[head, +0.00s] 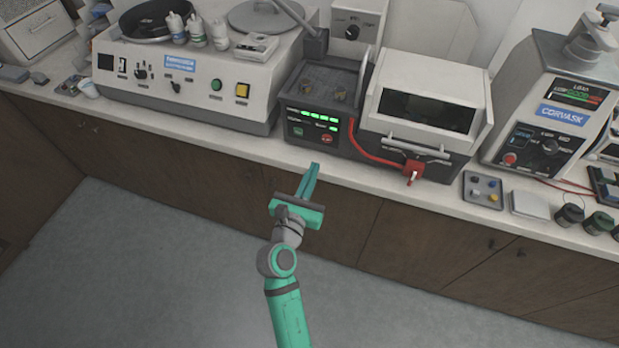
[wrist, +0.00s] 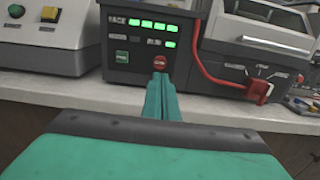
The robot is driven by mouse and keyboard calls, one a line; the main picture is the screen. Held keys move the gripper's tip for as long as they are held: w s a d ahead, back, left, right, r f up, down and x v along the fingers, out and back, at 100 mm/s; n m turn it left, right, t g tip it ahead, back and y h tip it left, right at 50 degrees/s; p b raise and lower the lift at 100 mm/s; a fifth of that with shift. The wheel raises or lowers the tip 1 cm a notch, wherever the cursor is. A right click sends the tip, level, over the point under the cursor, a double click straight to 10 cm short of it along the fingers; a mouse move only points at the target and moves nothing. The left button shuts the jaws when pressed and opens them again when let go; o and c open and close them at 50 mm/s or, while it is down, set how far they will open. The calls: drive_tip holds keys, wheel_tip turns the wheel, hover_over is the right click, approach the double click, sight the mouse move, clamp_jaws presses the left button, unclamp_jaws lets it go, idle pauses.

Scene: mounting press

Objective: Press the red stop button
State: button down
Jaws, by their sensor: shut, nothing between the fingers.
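The red stop button (head: 327,139) is on the lower right of the dark front panel (head: 312,125) of the middle machine. It also shows in the wrist view (wrist: 160,62), right above my fingertips in the picture. A green button (head: 298,131) is to its left on the same panel, and lit green bars are above it. My gripper (head: 314,166) is shut and empty, with its fingers pointing at the panel. In the head view its tips are in front of the counter edge, below the button. Whether the tips touch the button cannot be told, but they look apart from it.
A red handle (head: 412,172) on a red cable hangs to the right of the panel, under a windowed box (head: 425,105). A grinder-like machine (head: 190,75) stands left and another machine (head: 550,110) right. The counter's front strip (head: 370,180) is clear below the panel.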

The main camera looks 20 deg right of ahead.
sight(326, 139)
drive_tip(key=x, duration=0.9)
drive_tip(key=shift+w+d, duration=0.1)
drive_tip(key=shift+d, duration=0.05)
